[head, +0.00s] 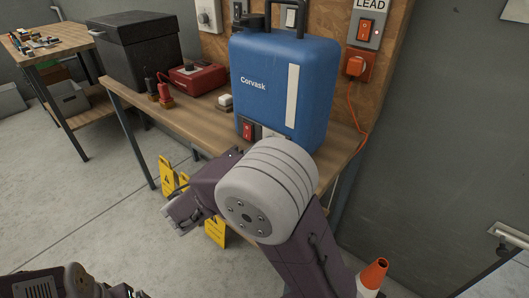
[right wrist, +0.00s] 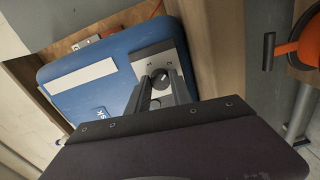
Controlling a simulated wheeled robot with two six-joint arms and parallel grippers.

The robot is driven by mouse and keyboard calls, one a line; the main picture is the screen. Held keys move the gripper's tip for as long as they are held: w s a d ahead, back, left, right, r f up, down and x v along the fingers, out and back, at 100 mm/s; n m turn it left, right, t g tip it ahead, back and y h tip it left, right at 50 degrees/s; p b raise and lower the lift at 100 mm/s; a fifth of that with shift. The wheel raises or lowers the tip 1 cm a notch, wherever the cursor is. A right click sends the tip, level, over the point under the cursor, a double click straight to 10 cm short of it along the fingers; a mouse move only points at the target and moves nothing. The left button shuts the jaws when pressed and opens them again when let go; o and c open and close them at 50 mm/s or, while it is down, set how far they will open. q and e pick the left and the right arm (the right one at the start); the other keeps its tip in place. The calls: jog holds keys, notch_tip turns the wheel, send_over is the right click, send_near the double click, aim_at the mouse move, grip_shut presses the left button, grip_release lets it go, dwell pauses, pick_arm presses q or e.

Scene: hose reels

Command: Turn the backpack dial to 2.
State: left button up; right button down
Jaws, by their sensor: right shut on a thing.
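The blue backpack (head: 283,80), marked "Corvask", stands upright on the wooden bench with its black handle on top. It also shows tilted in the right wrist view (right wrist: 112,95). Its dial (right wrist: 160,78) is a small dark round knob with a light pointer mark, on a grey plate (right wrist: 153,62). My right gripper (right wrist: 161,92) is shut on the dial, one finger on each side. Fingers partly cover the dial, and I cannot read its numbers. In the head view my right arm's pale wrist joint hides the dial and the gripper. My left gripper is out of sight.
The bench (head: 205,128) holds a black box (head: 140,45), a red unit (head: 197,78) and small plugs. A red switch (head: 247,130) is on the backpack's lower front. An orange cable (head: 357,110) hangs to the right.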

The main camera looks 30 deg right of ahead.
jog(key=shift+f, duration=0.1)
jog(key=c, duration=1.1)
grip_release()
jog(key=shift+c, duration=0.2)
jog(key=shift+a, duration=0.1)
jog(key=p+v, duration=0.1)
jog(key=v, duration=0.8)
jog(key=shift+p, duration=0.3)
